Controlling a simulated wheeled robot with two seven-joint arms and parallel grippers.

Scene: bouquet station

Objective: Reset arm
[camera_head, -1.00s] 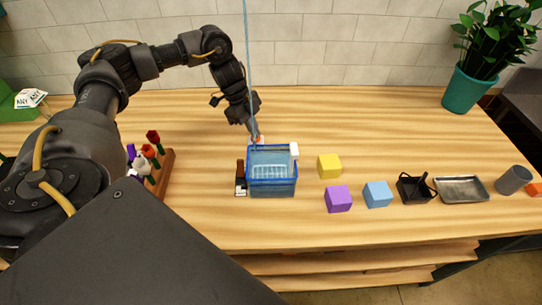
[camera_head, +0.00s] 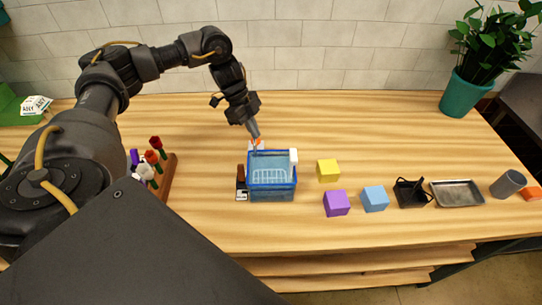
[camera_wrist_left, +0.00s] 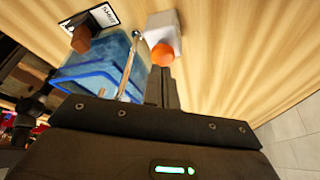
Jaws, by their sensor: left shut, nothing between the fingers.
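My left gripper (camera_head: 255,134) is shut and empty, pointing down just behind the blue basket (camera_head: 271,193) on the wooden table. In the left wrist view, the closed fingers (camera_wrist_left: 161,88) are beside the basket (camera_wrist_left: 88,78) and near a white block with an orange round part (camera_wrist_left: 162,54). That white and orange thing (camera_head: 257,145) is partly hidden behind the fingers in the head view. Whether the fingers touch it I cannot tell. My right gripper is not in view.
A wooden rack (camera_head: 168,180) with flowers stands left of the basket. Yellow (camera_head: 328,171), purple (camera_head: 336,203) and blue (camera_head: 375,199) cubes, a black holder (camera_head: 411,193), a metal tray (camera_head: 457,194) and a grey cup (camera_head: 508,184) lie to the right. The table's back middle is clear.

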